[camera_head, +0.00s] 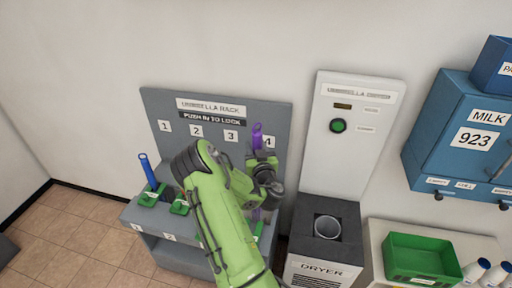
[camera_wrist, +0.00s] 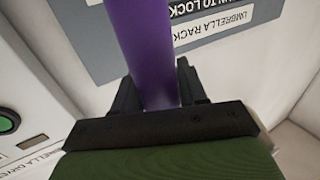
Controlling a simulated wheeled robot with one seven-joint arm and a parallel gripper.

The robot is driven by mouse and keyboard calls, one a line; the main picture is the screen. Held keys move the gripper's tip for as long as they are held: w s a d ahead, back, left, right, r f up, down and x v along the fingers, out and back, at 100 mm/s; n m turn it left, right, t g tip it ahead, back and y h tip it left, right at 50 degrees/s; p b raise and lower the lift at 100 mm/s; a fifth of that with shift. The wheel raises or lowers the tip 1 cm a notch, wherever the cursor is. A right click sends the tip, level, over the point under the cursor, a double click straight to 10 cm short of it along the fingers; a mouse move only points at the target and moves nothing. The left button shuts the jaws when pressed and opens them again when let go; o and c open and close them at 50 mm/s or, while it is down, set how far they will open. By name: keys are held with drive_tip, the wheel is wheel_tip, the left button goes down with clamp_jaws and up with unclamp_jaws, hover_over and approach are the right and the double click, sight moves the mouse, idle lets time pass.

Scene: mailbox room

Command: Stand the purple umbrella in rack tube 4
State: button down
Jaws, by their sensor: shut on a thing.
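The purple umbrella (camera_head: 257,136) is held upright by my gripper (camera_head: 268,172), just in front of the number 4 sign (camera_head: 268,142) on the umbrella rack (camera_head: 215,104). In the wrist view the purple shaft (camera_wrist: 146,50) runs between the two dark fingers of my gripper (camera_wrist: 156,92), which are shut on it. A little purple also shows below my gripper, near the right end of the rack. My arm hides most of tubes 3 and 4, so I cannot tell whether the umbrella's lower end is inside a tube.
A blue umbrella (camera_head: 148,170) stands at the rack's left end, by number 1. Right of the rack is the umbrella dryer (camera_head: 322,262) with a round opening and a green button (camera_head: 338,126). A green bin (camera_head: 420,258) and blue milk box (camera_head: 470,135) are farther right.

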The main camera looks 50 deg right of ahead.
wheel_tip(320, 180, down, 11)
drive_tip(key=b, duration=0.8)
drive_tip(key=shift+f, duration=0.4)
wheel_tip(320, 180, down, 7)
drive_tip(key=shift+f, duration=0.1)
